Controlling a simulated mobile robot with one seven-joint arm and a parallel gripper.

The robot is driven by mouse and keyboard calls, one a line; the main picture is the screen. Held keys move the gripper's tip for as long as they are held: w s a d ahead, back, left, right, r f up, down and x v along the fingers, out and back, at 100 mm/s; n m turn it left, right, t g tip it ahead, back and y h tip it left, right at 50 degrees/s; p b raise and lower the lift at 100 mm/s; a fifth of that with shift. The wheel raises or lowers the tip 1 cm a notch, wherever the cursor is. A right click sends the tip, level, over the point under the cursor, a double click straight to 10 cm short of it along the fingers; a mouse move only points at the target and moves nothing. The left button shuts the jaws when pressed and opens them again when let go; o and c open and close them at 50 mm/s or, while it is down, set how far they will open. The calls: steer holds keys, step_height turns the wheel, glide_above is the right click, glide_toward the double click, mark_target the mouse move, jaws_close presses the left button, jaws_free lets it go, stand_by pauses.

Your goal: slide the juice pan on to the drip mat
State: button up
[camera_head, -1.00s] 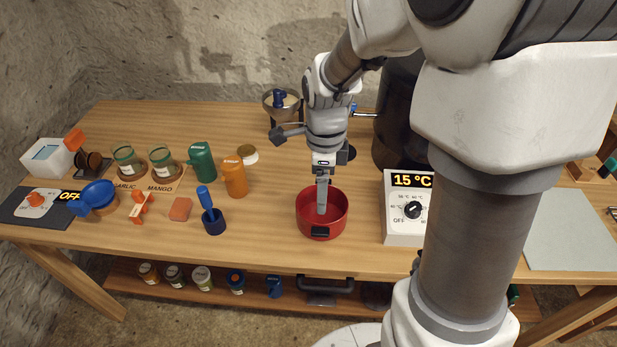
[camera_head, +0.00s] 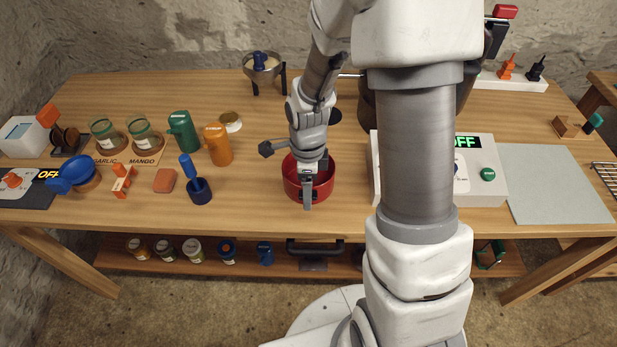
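The red pan (camera_head: 290,180) stands upright on the wooden table, just left of the white control box. My gripper (camera_head: 307,196) points down at the pan's front wall, with its fingers overlapping the front rim. The fingers hide the front of the pan, and I cannot tell whether they are closed on it. A flat pale grey mat (camera_head: 560,188), which looks like the drip mat, lies bare at the right end of the table. The pan is well apart from it.
The white control box (camera_head: 488,185), with a green OFF display, stands between pan and mat, partly behind my arm. A blue mortar with pestle (camera_head: 200,192) is left of the pan. Bare table lies along the front edge between pan and box.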

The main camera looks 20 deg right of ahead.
jaws_close()
stand_by(0.3)
stand_by(1.1)
